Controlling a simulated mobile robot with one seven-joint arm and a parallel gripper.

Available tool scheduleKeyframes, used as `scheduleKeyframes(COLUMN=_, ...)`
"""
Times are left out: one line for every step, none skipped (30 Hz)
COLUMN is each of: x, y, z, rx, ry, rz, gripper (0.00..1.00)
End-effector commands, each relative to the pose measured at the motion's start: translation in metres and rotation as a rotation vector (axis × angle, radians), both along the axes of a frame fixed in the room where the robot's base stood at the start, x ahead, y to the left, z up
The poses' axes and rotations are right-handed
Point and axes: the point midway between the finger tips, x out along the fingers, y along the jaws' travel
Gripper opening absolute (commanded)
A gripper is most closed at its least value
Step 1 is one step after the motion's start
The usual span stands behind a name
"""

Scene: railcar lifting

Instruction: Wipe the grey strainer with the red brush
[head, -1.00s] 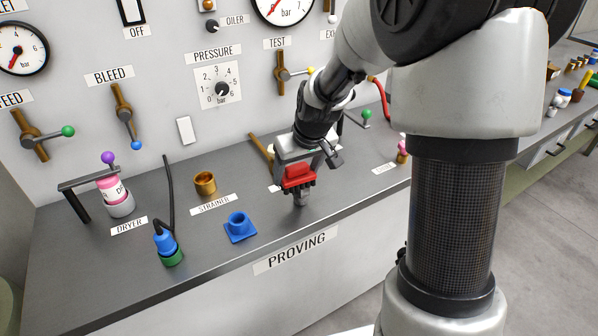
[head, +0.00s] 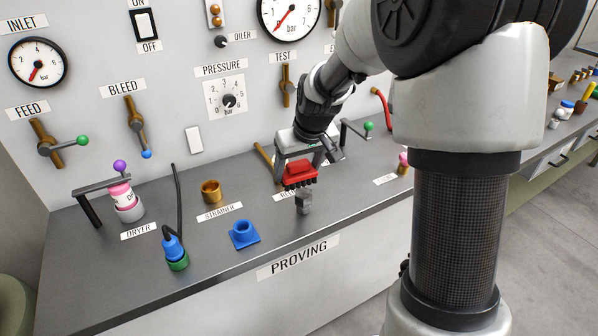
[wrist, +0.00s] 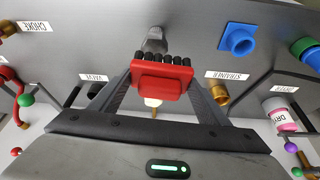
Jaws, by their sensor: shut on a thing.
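My gripper (head: 300,168) is shut on the red brush (head: 300,173), whose black bristles point down toward the counter. The brush also shows between the fingers in the wrist view (wrist: 160,80). The grey strainer (head: 304,203) is a small grey block-like piece standing on the counter just below the bristles. In the wrist view the grey strainer (wrist: 155,40) appears just beyond the bristles, partly covered by them. In the head view a small gap shows between bristles and strainer.
A brass cup (head: 211,191) stands behind the STRAINER label (head: 219,212). A blue square-based fitting (head: 243,235) and a blue and green bottle-like piece (head: 175,250) stand to the left. Counter between the blue fitting and the strainer is clear.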

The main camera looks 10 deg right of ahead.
Motion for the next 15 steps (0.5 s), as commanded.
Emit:
scheduleKeyframes(x=0.001, y=0.0, z=0.009, rx=-0.001, ry=-0.001, rz=0.0, gripper=0.46)
scheduleKeyframes(x=0.001, y=0.0, z=0.012, rx=-0.001, ry=-0.001, rz=0.0, gripper=0.46)
scheduleKeyframes(x=0.001, y=0.001, z=0.015, rx=-0.001, ry=-0.001, rz=0.0, gripper=0.46)
scheduleKeyframes(x=0.002, y=0.001, z=0.018, rx=0.0, ry=-0.001, rz=-0.001, gripper=0.46)
scheduleKeyframes(x=0.002, y=0.001, z=0.021, rx=0.0, ry=-0.001, rz=-0.001, gripper=0.46)
scheduleKeyframes(x=0.003, y=0.001, z=0.024, rx=0.0, ry=-0.001, rz=-0.001, gripper=0.46)
scheduleKeyframes(x=0.003, y=0.002, z=0.027, rx=0.0, ry=-0.002, rz=-0.001, gripper=0.46)
scheduleKeyframes(x=0.003, y=0.002, z=0.029, rx=0.0, ry=-0.002, rz=-0.001, gripper=0.46)
scheduleKeyframes(x=0.004, y=0.002, z=0.032, rx=0.0, ry=-0.002, rz=-0.001, gripper=0.46)
scheduleKeyframes(x=0.004, y=0.002, z=0.034, rx=0.0, ry=-0.002, rz=-0.001, gripper=0.46)
scheduleKeyframes(x=0.004, y=0.002, z=0.035, rx=0.0, ry=-0.002, rz=-0.001, gripper=0.46)
scheduleKeyframes(x=0.004, y=0.002, z=0.036, rx=0.0, ry=-0.002, rz=-0.001, gripper=0.46)
scheduleKeyframes(x=0.004, y=0.002, z=0.036, rx=0.0, ry=-0.002, rz=-0.001, gripper=0.46)
scheduleKeyframes(x=0.004, y=0.003, z=0.036, rx=0.0, ry=-0.002, rz=-0.001, gripper=0.46)
scheduleKeyframes(x=0.004, y=0.003, z=0.036, rx=0.0, ry=-0.001, rz=-0.001, gripper=0.46)
